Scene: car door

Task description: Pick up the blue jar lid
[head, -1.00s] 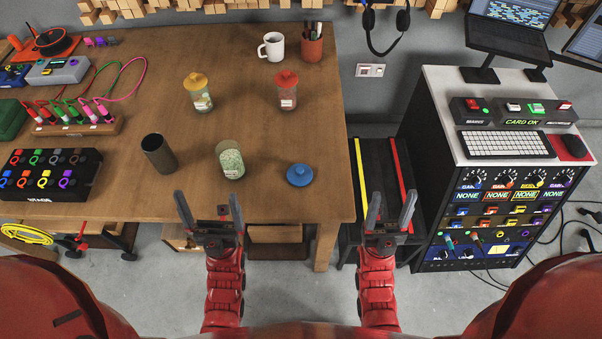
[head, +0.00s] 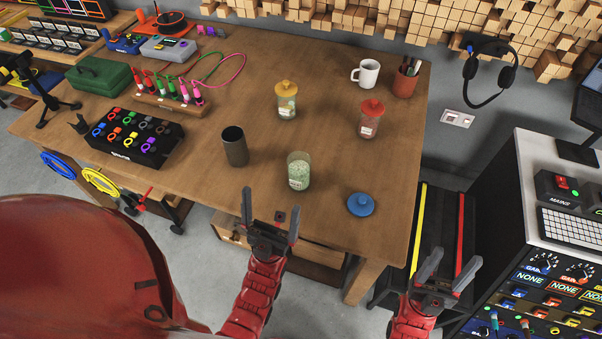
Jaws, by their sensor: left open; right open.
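The blue jar lid (head: 360,205) lies flat on the wooden table (head: 330,240), near its front right corner, with its knob up. An open glass jar (head: 299,172) with pale green contents stands to its left. My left gripper (head: 270,214) is open and empty at the table's front edge, left of the lid and nearer to me. My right gripper (head: 447,270) is open and empty, right of the table and lower than the lid in the picture. Neither gripper touches the lid.
A yellow-lidded jar (head: 286,102), a red-lidded jar (head: 371,120) and a dark cup (head: 234,147) stand on the table. A white mug (head: 366,73) and a pen holder (head: 405,82) are at the back. A control cabinet (head: 550,265) stands at right. Table around the lid is clear.

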